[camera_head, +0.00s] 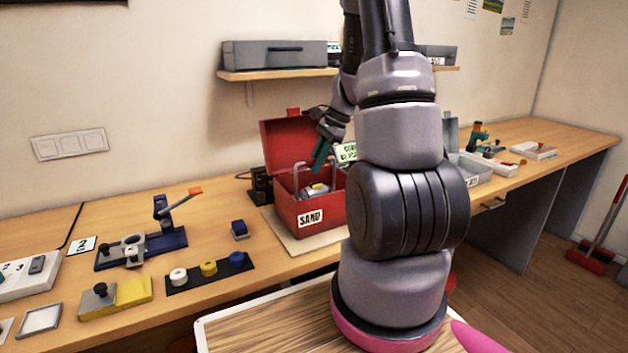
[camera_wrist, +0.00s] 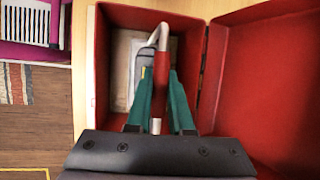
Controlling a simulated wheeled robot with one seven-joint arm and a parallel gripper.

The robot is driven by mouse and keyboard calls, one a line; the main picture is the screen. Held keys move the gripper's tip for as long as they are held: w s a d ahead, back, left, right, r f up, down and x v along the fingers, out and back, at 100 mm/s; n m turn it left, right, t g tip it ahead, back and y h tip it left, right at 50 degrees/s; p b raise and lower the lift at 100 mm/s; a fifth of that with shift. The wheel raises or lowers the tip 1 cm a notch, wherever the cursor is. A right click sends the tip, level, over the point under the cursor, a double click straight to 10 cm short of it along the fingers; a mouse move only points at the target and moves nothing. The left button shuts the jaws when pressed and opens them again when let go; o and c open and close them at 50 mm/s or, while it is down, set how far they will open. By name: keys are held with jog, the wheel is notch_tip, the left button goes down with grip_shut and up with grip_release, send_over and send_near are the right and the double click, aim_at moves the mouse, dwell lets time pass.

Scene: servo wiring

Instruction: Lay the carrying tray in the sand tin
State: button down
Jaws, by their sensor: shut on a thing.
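The red sand tin (camera_head: 325,217) stands on the bench with its lid (camera_head: 288,140) raised and a SAND label on its front. My gripper (camera_head: 320,160) is over the open tin, pointing down. In the wrist view its green fingers (camera_wrist: 160,78) are shut on the red grip of the carrying tray's bent metal handle (camera_wrist: 162,62). The pale tray (camera_wrist: 121,70) shows below, within the tin's walls. A grey and yellow item (camera_head: 317,188) shows in the tin between the handle posts. I cannot tell whether the tray touches the tin's floor.
The tin stands on a pale board (camera_head: 285,235). A dark block (camera_head: 262,185) is close at its left, and a small blue block (camera_head: 239,229) lies nearer. A grey open tin (camera_head: 472,168) stands to the right. A shelf (camera_head: 280,73) with grey cases hangs above.

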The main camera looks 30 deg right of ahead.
aim_at(316, 183)
jog(key=shift+f, duration=2.15)
jog(key=c, duration=0.8)
grip_release()
jog(key=shift+d, duration=0.1)
jog(key=v, duration=1.2)
jog(key=s+a+r+n+t+h, duration=0.1)
jog(key=s+a+r+n, duration=0.2)
jog(key=a+r, duration=0.3)
jog(key=s+a+r+n+t, duration=0.1)
jog(key=s+a+r+n, duration=0.3)
jog(key=r, duration=0.3)
jog(key=s+a+r+n+t, duration=0.1)
jog(key=s+a+r+n, duration=0.2)
jog(key=s+a, duration=0.1)
jog(key=s+a+r+n+t+h, duration=0.1)
jog(key=s+a+r+n+t, duration=0.1)
jog(key=s, duration=0.5)
jog(key=shift+a+r+n+h, duration=0.3)
jog(key=shift+a+r+n, duration=0.15)
jog(key=shift+a, duration=0.6)
